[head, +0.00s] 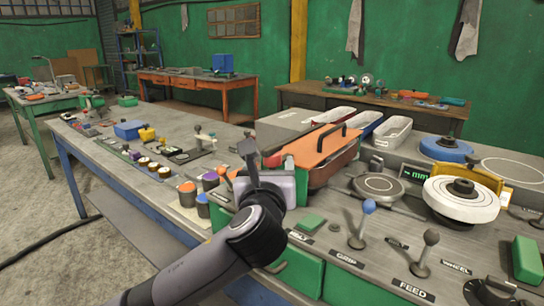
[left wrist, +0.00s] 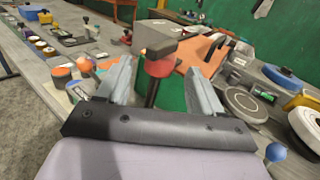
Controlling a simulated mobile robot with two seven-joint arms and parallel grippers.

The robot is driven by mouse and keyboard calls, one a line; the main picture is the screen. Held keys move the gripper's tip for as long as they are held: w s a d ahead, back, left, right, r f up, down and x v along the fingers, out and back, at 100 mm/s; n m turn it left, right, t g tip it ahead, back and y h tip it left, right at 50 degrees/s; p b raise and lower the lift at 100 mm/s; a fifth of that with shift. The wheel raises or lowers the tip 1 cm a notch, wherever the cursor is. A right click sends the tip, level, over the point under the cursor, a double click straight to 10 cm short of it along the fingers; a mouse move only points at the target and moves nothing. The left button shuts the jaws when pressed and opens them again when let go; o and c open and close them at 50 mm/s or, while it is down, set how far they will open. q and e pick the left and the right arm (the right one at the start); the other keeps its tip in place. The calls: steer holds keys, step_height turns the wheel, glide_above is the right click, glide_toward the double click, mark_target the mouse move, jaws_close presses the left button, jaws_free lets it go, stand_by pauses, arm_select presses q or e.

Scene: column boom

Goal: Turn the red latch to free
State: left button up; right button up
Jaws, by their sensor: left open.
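My right gripper is not in view.
An orange lid (head: 318,147) with a black handle lies just behind my left gripper. Blue-knobbed (head: 369,206) and grey-knobbed (head: 431,237) levers stand on the panel to the right. Small paint pots (head: 187,193) stand at left. A white wheel (head: 462,198) is farther right.

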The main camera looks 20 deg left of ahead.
mark_target(271, 160)
arm_select(q)
steer(key=shift+x, duration=2.65)
steer(key=c, duration=0.9)
